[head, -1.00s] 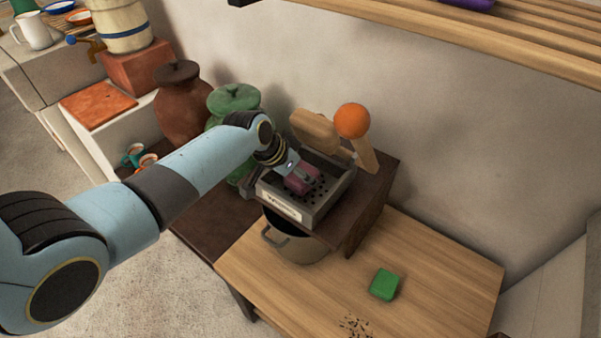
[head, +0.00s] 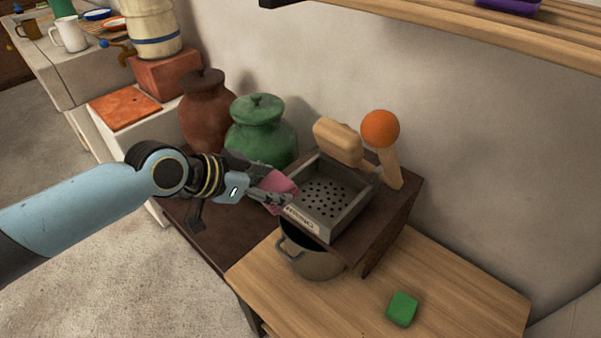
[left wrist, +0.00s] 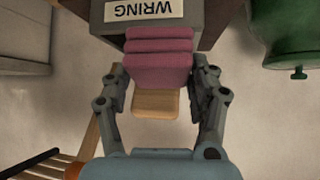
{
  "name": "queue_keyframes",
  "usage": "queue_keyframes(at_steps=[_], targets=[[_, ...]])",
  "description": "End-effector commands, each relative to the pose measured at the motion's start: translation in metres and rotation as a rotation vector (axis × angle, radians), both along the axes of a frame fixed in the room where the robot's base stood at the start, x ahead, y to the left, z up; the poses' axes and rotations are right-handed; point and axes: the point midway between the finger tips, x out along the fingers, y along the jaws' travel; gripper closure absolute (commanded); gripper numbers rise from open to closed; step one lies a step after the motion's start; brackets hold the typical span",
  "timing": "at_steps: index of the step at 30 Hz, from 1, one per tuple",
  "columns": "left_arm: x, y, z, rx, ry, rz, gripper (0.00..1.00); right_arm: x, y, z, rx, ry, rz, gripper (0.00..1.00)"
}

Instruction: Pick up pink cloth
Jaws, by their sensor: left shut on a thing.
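The pink cloth (head: 275,183) is folded and held between the fingers of my left gripper (head: 270,190), just left of the grey perforated tray (head: 352,212) in the head view. In the left wrist view the folded cloth (left wrist: 158,68) sits between the two fingers of my left gripper (left wrist: 160,90). The tray's label (left wrist: 143,10), reading WRING, shows behind the cloth there. The tray stands on a dark wooden stand and its perforated floor is bare. My right gripper is not in view.
A wooden block brush (head: 338,142) and an orange ball-topped wooden tool (head: 380,128) stand behind the tray. A green lidded jar (head: 260,133) and a brown jar (head: 206,110) are at the left. A pot (head: 310,262) sits below; a green block (head: 402,309) lies on the wooden table.

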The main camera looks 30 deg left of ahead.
Motion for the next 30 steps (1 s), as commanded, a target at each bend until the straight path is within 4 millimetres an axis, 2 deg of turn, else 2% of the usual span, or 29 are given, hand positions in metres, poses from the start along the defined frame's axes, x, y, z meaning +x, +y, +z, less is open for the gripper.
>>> queue_keyframes(at_steps=[1,6,7,9,12,19,29,30], targets=[[-0.017,0.006,-0.002,0.006,0.005,-0.006,0.73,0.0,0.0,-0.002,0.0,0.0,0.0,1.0],[-0.061,0.021,-0.001,0.005,0.006,-0.005,0.73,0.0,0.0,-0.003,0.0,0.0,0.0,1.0],[-0.068,0.023,-0.001,0.004,0.005,-0.006,0.73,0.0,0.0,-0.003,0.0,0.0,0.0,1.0],[-0.077,0.026,0.013,0.028,0.074,-0.007,0.73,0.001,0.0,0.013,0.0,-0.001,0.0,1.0],[-0.09,0.031,0.017,0.057,0.159,-0.006,0.73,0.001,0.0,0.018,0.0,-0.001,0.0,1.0],[-0.108,0.037,0.02,0.093,0.265,-0.002,0.73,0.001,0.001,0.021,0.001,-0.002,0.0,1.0],[-0.111,0.039,0.02,0.099,0.284,0.0,0.73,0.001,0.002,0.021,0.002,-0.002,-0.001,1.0],[-0.111,0.039,0.02,0.099,0.284,0.0,0.42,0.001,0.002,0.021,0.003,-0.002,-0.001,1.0]])
